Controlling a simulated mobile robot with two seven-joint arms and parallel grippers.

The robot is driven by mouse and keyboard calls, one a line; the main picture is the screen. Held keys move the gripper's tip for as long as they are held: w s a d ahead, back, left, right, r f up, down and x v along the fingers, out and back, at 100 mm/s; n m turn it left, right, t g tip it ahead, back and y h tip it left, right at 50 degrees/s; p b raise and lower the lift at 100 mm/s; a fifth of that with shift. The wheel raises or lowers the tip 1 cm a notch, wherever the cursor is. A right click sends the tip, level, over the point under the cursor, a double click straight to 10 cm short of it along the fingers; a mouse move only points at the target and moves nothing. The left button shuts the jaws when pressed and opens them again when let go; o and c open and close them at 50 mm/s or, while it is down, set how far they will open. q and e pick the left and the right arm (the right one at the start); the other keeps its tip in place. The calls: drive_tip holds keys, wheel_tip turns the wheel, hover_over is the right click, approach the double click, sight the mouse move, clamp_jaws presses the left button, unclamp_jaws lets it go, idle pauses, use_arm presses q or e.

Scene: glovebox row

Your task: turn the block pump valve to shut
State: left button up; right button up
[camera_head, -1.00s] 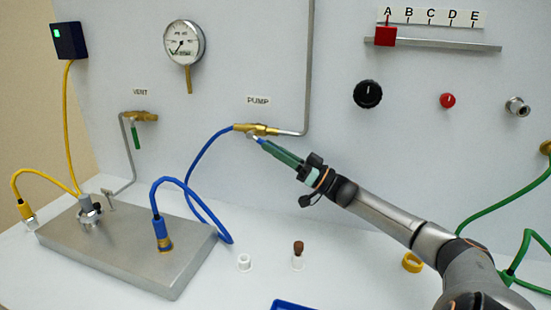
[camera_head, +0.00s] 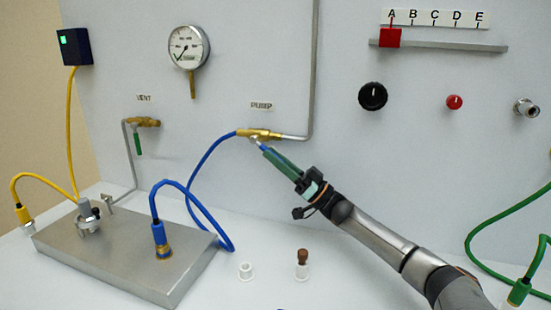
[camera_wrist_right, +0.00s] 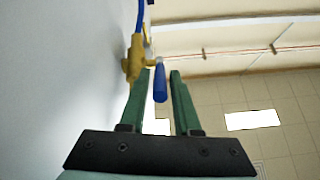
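The brass pump valve (camera_head: 260,134) is on the wall panel below the PUMP label (camera_head: 261,106). A blue hose joins its left end and a grey pipe its right end. My right gripper (camera_head: 268,152) has green fingers and is at the lever from the lower right. In the right wrist view the fingers (camera_wrist_right: 162,85) are apart with the lever's end between them; I cannot tell whether they touch it. My left gripper is out of view.
The vent valve (camera_head: 143,122) with a green lever is left of the pump valve, under a gauge (camera_head: 188,47). A metal block (camera_head: 120,250) with yellow and blue hoses stands lower left. A white ring (camera_head: 245,271) and a brown-topped vial (camera_head: 302,262) stand on the bench.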

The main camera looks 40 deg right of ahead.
drive_tip(key=v, duration=1.2)
drive_tip(key=shift+s+b, duration=0.2)
drive_tip(key=shift+b, duration=0.1)
drive_tip(key=shift+d+f, duration=0.1)
drive_tip(key=shift+d, duration=0.05)
